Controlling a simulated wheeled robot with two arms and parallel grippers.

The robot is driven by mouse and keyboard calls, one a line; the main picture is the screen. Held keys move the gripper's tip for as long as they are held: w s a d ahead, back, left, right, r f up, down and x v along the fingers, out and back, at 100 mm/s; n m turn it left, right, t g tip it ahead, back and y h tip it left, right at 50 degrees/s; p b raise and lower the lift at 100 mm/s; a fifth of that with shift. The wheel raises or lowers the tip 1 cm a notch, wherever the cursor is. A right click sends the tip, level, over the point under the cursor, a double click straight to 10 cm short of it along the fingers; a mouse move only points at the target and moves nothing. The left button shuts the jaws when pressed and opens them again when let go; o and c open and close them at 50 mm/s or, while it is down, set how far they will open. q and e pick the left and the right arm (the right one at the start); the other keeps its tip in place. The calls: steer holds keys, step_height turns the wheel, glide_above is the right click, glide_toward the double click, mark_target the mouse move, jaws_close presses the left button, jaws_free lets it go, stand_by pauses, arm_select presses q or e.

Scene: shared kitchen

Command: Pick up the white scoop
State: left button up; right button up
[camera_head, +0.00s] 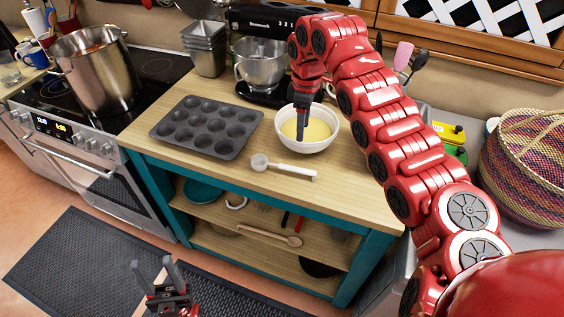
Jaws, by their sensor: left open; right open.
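The white scoop (290,171) lies on the wooden top of the kitchen island, near its front edge. Its small round cup is at the left end and its handle extends to the right. My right gripper (301,130) points down over the white bowl (312,147) of yellow batter, behind the scoop and apart from it. Its fingers are seen edge-on, and it is open. My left gripper (156,270) is low in front of the island, above the floor mat, with its fingers spread and empty. It is well away from the scoop.
A dark muffin tin (206,126) lies left of the bowl. A stand mixer (262,66) and stacked metal tins (208,48) stand behind. A large pot (95,70) is on the stove at left. A woven basket (530,150) stands at right. Bare wood surrounds the scoop.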

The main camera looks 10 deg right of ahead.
steer(key=p, duration=0.3)
glide_above(298, 169)
steer(key=f, duration=1.1)
steer(key=shift+d+f, duration=0.3)
steer(key=shift+d, duration=0.05)
steer(key=shift+f, duration=0.35)
steer(key=f+p, duration=0.3)
steer(key=shift+s+a+f, duration=0.15)
steer(key=shift+a+f, duration=0.2)
steer(key=shift+f, duration=0.55)
jaws_close()
